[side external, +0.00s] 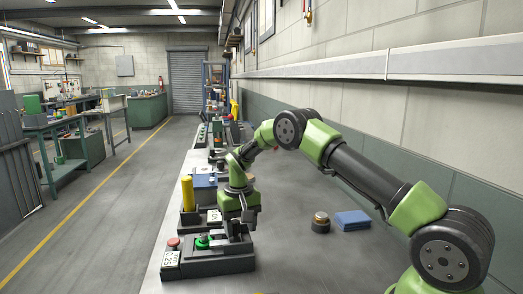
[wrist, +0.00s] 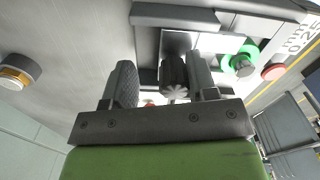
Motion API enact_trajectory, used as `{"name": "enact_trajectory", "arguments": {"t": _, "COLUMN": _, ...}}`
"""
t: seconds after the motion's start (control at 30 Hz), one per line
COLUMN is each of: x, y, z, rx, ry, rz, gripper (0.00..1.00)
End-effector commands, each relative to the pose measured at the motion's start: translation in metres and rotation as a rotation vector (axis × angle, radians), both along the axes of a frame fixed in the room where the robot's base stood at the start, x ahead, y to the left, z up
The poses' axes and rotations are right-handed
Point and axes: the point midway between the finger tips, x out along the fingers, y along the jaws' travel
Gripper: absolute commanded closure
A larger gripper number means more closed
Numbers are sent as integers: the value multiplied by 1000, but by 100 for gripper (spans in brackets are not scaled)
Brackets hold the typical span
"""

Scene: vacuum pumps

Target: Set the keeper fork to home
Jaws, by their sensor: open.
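My gripper (side external: 240,216) is open and points down over the dark pump station (side external: 222,264) at the front of the bench. In the wrist view, my gripper (wrist: 163,68) has its two dark fingers spread. A dark fluted knob (wrist: 174,82) shows between them, nearer the right finger; contact cannot be told. The knob may belong to the keeper fork, but the fork's shape and position cannot be made out. The station has a green ring with a grey knob (wrist: 243,64) and a red button (wrist: 274,72). The green ring (side external: 204,241) also shows in the side view.
A white label (side external: 171,259) is on the station's left end. A yellow cylinder (side external: 187,193) and a blue box (side external: 205,180) stand behind. A brass-topped round part (side external: 321,222) and a blue folded cloth (side external: 353,220) lie right. The bench between them and the station is clear.

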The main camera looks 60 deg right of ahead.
Motion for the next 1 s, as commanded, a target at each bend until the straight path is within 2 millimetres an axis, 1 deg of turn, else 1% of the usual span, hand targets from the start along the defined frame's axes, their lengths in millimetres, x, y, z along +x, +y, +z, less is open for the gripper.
{"name": "enact_trajectory", "arguments": {"t": 0.03, "x": -8, "y": -8, "z": 1, "rx": -1, "ry": 2, "rz": -5, "gripper": 48}}
{"name": "enact_trajectory", "arguments": {"t": 0.1, "x": -5, "y": -7, "z": 18, "rx": -3, "ry": -7, "rz": 0, "gripper": 48}}
{"name": "enact_trajectory", "arguments": {"t": 0.5, "x": -5, "y": -6, "z": 103, "rx": -1, "ry": -5, "rz": 0, "gripper": 48}}
{"name": "enact_trajectory", "arguments": {"t": 0.77, "x": -22, "y": 18, "z": 150, "rx": 5, "ry": -86, "rz": 32, "gripper": 48}}
{"name": "enact_trajectory", "arguments": {"t": 1.0, "x": -45, "y": 41, "z": 188, "rx": 12, "ry": -166, "rz": 57, "gripper": 48}}
